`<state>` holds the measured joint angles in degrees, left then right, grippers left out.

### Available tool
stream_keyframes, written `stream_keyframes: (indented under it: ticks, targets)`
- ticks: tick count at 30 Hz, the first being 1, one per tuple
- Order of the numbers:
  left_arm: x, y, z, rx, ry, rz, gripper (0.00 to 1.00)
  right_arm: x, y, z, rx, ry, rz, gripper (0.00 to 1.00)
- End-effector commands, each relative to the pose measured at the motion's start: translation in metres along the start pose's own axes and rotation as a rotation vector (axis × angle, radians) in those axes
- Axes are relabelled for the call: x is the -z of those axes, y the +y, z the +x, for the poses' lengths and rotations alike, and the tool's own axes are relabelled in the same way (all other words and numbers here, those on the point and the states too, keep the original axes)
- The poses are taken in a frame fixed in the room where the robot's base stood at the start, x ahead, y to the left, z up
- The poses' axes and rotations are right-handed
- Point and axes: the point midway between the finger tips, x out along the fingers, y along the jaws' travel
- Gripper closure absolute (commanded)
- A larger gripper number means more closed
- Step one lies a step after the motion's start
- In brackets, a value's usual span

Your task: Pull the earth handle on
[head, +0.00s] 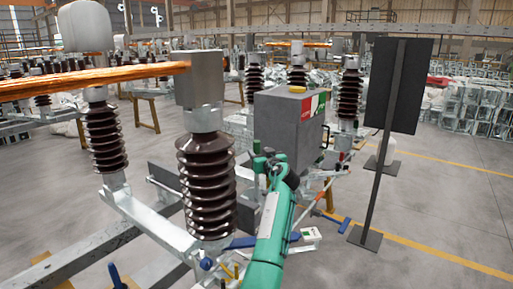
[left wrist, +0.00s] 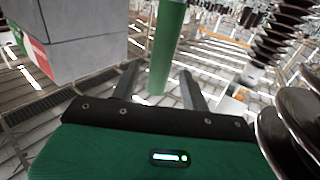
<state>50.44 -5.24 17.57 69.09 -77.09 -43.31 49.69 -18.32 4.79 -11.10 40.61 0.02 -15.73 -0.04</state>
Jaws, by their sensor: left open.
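A green bar, which looks like the earth handle (left wrist: 168,45), stands upright in the left wrist view, its lower end showing between my two fingers. My left gripper (left wrist: 158,88) is open, with one finger on each side of the bar in the picture; I cannot tell whether either touches it. In the head view my left gripper (head: 268,162) is small and partly hidden by its own wrist, in front of the grey cabinet (head: 284,122). A dark green part (head: 258,165) shows beside it, not clearly separable from the gripper. My right gripper is not in view.
A brown ribbed insulator (head: 207,185) on a steel frame stands close on the left of my arm. A copper-coloured bar (head: 90,80) runs to its top. A dark panel on a stand (head: 398,85) is at the right.

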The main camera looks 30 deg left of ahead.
Motion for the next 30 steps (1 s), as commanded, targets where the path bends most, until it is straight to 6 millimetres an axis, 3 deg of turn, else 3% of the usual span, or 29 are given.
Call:
stream_keyframes:
  ticks: [7, 20, 27, 30]
  targets:
    - [0.001, 0.000, 0.028, 0.000, 0.000, 0.001, 0.54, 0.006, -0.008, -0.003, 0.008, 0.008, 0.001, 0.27]
    - [-0.001, 0.000, 0.035, -0.001, 0.000, 0.000, 0.54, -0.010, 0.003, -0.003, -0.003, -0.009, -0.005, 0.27]
    - [0.000, 0.000, 0.035, -0.001, 0.000, 0.000, 1.00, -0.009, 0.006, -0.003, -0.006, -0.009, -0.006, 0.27]
    - [0.000, 0.000, 0.035, -0.001, 0.000, 0.000, 1.00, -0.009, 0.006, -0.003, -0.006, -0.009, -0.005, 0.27]
